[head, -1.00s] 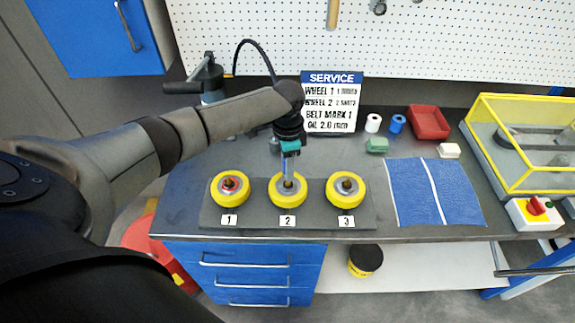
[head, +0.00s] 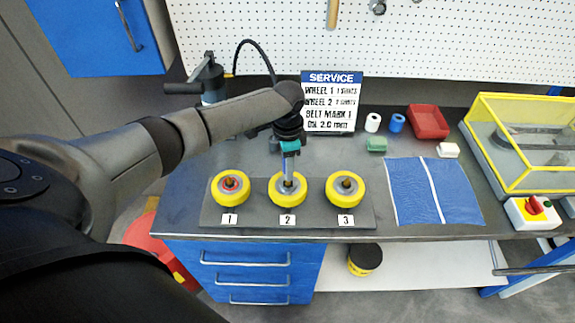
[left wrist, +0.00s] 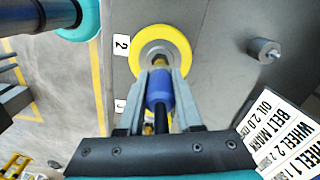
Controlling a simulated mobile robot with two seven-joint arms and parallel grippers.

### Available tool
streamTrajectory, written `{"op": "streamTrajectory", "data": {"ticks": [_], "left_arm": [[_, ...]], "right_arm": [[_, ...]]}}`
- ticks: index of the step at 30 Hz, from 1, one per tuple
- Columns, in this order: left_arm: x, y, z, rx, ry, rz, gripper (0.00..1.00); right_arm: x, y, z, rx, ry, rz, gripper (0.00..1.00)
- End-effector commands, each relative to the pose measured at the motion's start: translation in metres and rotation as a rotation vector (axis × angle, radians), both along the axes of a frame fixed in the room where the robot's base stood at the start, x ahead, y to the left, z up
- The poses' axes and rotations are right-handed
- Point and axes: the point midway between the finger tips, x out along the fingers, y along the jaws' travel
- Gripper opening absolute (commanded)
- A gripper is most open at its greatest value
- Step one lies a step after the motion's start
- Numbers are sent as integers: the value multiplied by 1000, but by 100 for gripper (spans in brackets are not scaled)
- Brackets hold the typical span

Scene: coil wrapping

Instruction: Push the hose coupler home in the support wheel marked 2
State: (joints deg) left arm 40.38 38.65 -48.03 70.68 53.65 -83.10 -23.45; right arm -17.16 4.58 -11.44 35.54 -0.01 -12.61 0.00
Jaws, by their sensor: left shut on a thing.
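The support wheel marked 2 (head: 274,197) is the middle one of three yellow wheels with grey hubs, behind its "2" label. It also shows in the left wrist view (left wrist: 182,47). My left gripper (head: 288,178) points down over its hub. In the left wrist view the gripper (left wrist: 158,78) is shut on the hose coupler (left wrist: 158,92), a blue body with a brass-coloured end and a black tail. The brass end overlaps the hub; how deep it sits I cannot tell. My right gripper is not identifiable in these views.
Wheel 1 (head: 218,197), with a red centre, and wheel 3 (head: 333,197) stand close on either side on a dark plate (head: 258,220). The service sign (head: 332,100) stands behind. A blue cloth (head: 410,195) lies to the right. A grey cylinder (left wrist: 263,50) stands on the bench behind.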

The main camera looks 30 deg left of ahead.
Motion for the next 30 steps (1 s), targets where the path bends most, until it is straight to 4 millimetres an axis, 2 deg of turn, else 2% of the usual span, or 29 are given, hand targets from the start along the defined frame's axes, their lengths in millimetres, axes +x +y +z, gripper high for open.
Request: {"op": "streamTrajectory", "data": {"ticks": [13,30], "left_arm": [[0,0,1,0,-1,0,0],[0,0,-6,0,0,1,0]], "right_arm": [[0,0,7,0,0,0,50],[0,0,2,0,1,0,50]]}}
